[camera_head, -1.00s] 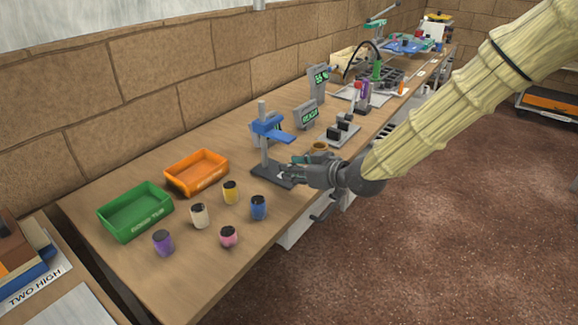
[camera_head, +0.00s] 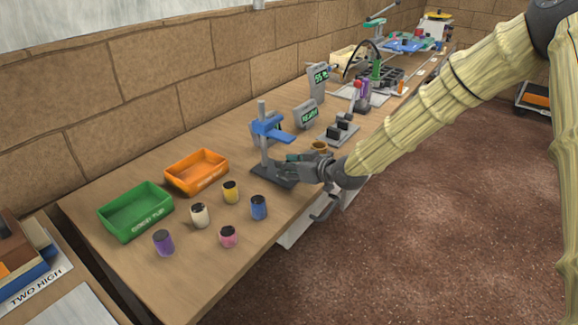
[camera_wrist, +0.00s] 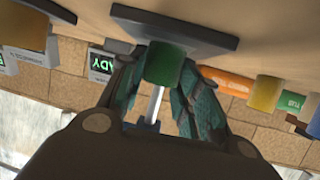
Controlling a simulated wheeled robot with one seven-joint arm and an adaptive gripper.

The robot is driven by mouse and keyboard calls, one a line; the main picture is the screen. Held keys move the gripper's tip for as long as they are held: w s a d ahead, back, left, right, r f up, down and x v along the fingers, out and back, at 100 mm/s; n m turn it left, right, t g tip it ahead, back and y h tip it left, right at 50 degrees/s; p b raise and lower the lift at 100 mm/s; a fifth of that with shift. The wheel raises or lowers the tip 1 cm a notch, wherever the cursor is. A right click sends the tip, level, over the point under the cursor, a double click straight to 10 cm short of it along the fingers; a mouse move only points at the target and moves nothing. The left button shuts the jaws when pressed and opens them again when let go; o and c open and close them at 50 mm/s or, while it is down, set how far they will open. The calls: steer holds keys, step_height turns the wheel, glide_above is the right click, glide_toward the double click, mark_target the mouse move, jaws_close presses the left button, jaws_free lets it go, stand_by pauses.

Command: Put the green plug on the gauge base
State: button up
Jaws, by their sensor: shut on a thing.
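The green plug (camera_wrist: 164,64) is between the fingers of my gripper (camera_wrist: 160,80) in the wrist view, which shows the scene upside down. My gripper is shut on it. The gauge base (camera_wrist: 205,37) is a dark flat plate right at the plug's end; I cannot tell whether they touch. In the head view the gauge base (camera_head: 268,176) lies under a grey post with a blue arm (camera_head: 268,126). My gripper (camera_head: 283,166) is low over the plate, below the blue arm, reaching in from the right. My fingers hide the plug there.
Several coloured plugs, such as the blue plug (camera_head: 259,208) and yellow plug (camera_head: 230,192), stand left of the gauge. A green tray (camera_head: 115,222) and an orange tray (camera_head: 180,184) are behind them. A small display (camera_head: 307,115) and a block fixture (camera_head: 338,132) stand behind and right.

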steer(key=shift+r, duration=0.1)
steer(key=o, duration=1)
steer(key=v, duration=1.2)
